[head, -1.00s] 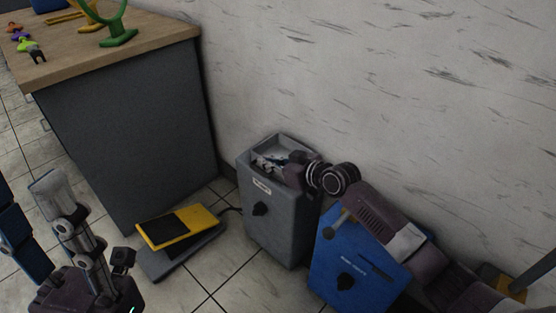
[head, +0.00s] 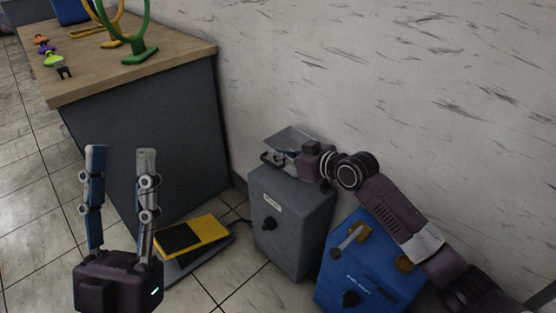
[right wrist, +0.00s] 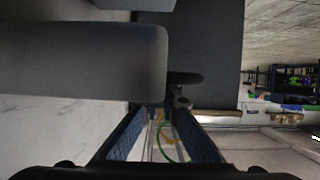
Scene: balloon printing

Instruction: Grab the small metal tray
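The small metal tray (head: 290,138) is grey and tilted, just above the back of the grey box (head: 285,235) in the head view. My right gripper (head: 280,159) is at the tray's lower front edge and appears shut on it; the fingers partly cover the tray. In the right wrist view, the fingers of my right gripper (right wrist: 178,108) converge beside a large grey shape that fills the upper left; I cannot tell whether that shape is the tray. My left gripper (head: 121,152) is open and empty, pointing up in front of the desk.
A blue box (head: 365,285) with a knob and lever stands beside the grey box under my right arm. The desk (head: 180,55) holds a green ring stand (head: 139,55) and small coloured items. A marbled wall closes off the back.

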